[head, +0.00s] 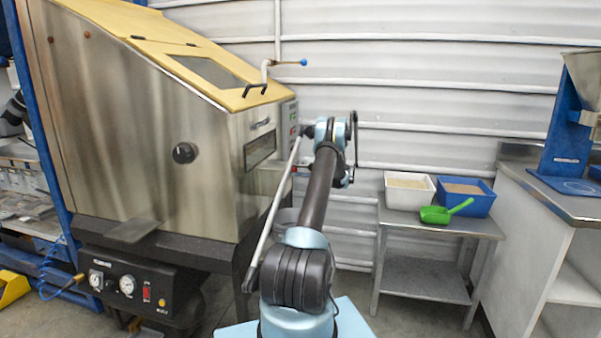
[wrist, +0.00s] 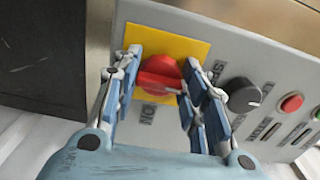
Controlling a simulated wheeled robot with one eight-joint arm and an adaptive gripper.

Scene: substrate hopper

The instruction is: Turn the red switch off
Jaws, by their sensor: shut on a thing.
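The red switch (wrist: 160,74) is a rotary knob on a yellow square plate (wrist: 190,46) on a grey control panel (wrist: 230,62), seen in the wrist view. Its raised grip lies roughly across the picture, tilted slightly. An upside-down "ON" label (wrist: 148,114) sits below it. My gripper (wrist: 163,63) has one blue finger on each side of the knob and is shut on it. Part of the knob's right edge is hidden by a finger.
A black knob (wrist: 241,94) and a red button (wrist: 291,103) sit right of the switch. In the head view, the steel machine (head: 140,130) has a yellow lid (head: 170,55). A low table (head: 440,221) with a white bin (head: 409,198), blue bin (head: 478,202) and green scoop (head: 436,215) stands right.

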